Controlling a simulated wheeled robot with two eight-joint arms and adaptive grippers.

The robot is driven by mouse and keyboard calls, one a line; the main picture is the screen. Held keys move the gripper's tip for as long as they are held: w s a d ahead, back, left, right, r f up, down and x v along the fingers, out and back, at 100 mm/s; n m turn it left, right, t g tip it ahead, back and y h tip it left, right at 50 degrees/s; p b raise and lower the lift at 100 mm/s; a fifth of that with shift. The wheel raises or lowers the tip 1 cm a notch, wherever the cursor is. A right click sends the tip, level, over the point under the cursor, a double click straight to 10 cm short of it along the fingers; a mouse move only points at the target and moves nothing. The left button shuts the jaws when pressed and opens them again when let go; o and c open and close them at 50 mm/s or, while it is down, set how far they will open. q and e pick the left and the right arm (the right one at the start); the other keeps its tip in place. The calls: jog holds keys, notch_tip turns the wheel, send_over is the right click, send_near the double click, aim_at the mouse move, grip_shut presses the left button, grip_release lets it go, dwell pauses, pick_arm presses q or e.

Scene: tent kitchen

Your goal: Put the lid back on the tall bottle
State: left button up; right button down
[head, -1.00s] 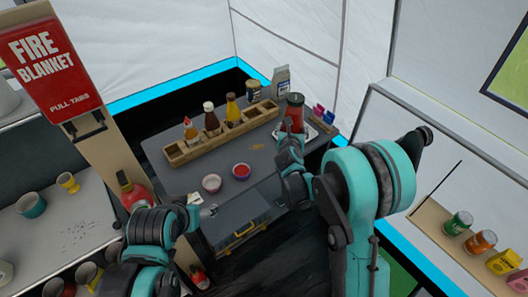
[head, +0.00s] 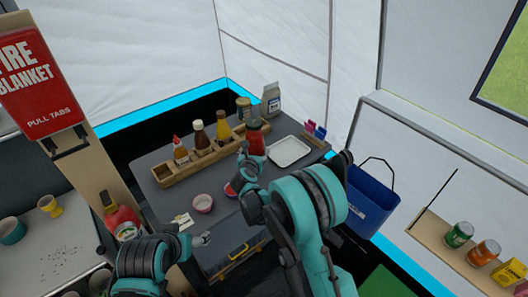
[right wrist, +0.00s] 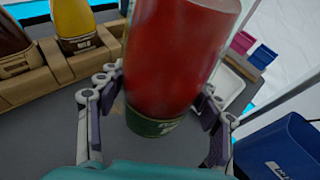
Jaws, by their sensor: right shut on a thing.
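A red bottle (head: 256,140) with a dark top is in my right gripper (head: 250,165). In the right wrist view the red bottle (right wrist: 175,60) fills the middle, slightly tilted, with a green band at its lower end and its top out of frame. My right gripper's fingers (right wrist: 155,112) are around its lower part. In the wooden rack (head: 170,177) stand a squeeze bottle with a red cap (head: 180,152), a brown bottle with a pale cap (head: 201,138) and a yellow bottle (head: 222,128). I cannot make out a loose lid. My left gripper (head: 203,239) is low at the table's front, its fingers unclear.
A white tray (head: 290,152) lies empty at the table's right. A jar (head: 243,108) and a carton (head: 271,98) stand at the back. A blue bin (head: 372,195) hangs to the right.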

jog(key=shift+a, duration=0.15)
jog(key=shift+f, duration=0.1)
jog(key=shift+f+b, duration=0.9)
jog(key=shift+f, duration=1.05)
jog(key=shift+f, duration=0.15)
jog(key=shift+c, duration=1.6)
grip_release()
